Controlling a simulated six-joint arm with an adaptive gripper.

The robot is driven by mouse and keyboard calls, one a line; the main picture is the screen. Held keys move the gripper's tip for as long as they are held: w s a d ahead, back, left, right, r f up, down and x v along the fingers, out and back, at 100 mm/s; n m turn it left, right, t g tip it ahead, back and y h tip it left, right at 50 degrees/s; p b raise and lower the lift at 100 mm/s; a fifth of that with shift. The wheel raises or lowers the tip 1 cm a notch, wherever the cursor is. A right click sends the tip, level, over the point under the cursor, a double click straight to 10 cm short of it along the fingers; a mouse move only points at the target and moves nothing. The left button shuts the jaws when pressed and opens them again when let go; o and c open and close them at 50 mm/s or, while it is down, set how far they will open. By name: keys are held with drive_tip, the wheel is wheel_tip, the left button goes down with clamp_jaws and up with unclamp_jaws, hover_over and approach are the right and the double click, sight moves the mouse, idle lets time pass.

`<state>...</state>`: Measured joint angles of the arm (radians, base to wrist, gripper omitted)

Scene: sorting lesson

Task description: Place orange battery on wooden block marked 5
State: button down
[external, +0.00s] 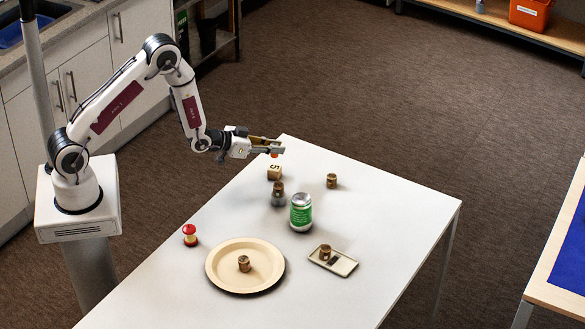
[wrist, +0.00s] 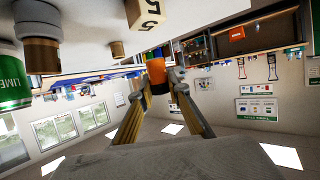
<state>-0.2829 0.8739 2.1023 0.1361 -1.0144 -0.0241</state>
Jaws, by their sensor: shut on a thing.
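The orange battery (wrist: 156,72) is held between the fingertips of my gripper (wrist: 155,84) in the wrist view. In the external view a bit of its orange (external: 274,155) shows just below my gripper (external: 272,146), which is shut on it near the table's far corner. The wooden block marked 5 (external: 274,172) stands on the table a little below the gripper in the picture. The block also shows at the top of the wrist view (wrist: 143,13), apart from the battery. Nothing is seen on top of the block.
A brown cylinder (external: 331,180) stands to the right. A plate (external: 215,271), a small tray (external: 345,266) and a red-topped object (external: 190,235) are nearer the front.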

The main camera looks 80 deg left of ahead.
sight(274, 157)
drive_tip(key=shift+f, duration=2.05)
drive_tip(key=shift+f, duration=0.2)
drive_tip(key=c, duration=1.9)
unclamp_jaws()
drive_tip(key=shift+r, duration=0.2)
drive_tip(key=shift+v, duration=6.05)
drive_tip(key=shift+w+r, duration=0.1)
